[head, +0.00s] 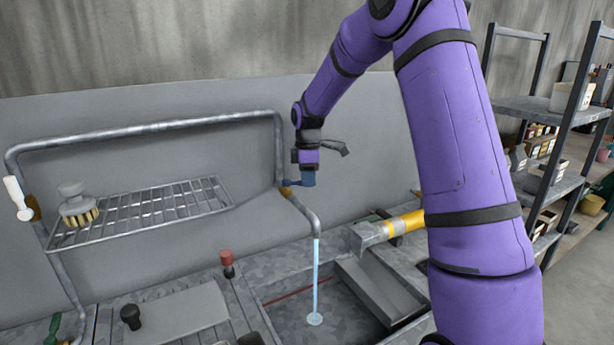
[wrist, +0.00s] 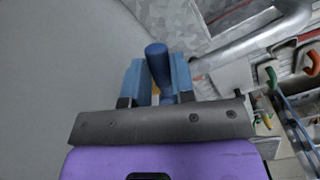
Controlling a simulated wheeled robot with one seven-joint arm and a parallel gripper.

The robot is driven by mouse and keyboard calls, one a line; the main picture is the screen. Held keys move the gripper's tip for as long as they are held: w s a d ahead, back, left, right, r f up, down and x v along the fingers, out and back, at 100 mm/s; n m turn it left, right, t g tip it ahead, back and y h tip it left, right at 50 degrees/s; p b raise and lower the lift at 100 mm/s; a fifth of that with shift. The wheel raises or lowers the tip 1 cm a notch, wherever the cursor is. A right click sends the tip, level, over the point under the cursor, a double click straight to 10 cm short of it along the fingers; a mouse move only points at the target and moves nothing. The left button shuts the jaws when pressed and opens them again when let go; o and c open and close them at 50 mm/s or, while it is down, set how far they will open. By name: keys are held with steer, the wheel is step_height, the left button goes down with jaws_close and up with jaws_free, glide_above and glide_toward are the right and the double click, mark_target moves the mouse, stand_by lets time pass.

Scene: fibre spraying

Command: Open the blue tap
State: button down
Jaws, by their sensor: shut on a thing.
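The blue tap handle (wrist: 157,62) is a rounded blue bar in the wrist view, between the two blue fingers of my gripper (wrist: 158,80). My gripper is shut on it. In the head view, my gripper (head: 307,180) points down at the pipe joint beside the wall, and a small part of the blue tap (head: 289,183) shows at its left. The fingers hide most of the handle there. A stream of water (head: 316,262) runs from the curved spout (head: 309,213) down into the grey sink (head: 285,300).
A wire rack (head: 150,208) with a brush (head: 76,204) hangs on the pipe frame at left. A white-handled tap (head: 17,197) is at far left. A yellow-banded tube (head: 392,228) lies right of the sink. Shelves (head: 545,105) stand at right.

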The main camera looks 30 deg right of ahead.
mark_target(296, 199)
steer(key=shift+s+a+m, duration=0.55)
steer(key=shift+a+m, duration=0.35)
steer(key=shift+m, duration=1.25)
steer(key=shift+s+a+m, duration=0.6)
steer(key=shift+a+m, duration=0.35)
steer(key=shift+m, duration=1.15)
steer(key=shift+s+a+m, duration=0.55)
steer(key=shift+a+m, duration=0.35)
steer(key=shift+m, duration=1.25)
steer(key=c, duration=1)
jaws_free()
steer(key=shift+o, duration=0.2)
steer(key=shift+r, duration=0.1)
step_height(296, 199, up, 11)
steer(key=shift+f, duration=0.2)
steer(key=shift+a, duration=0.1)
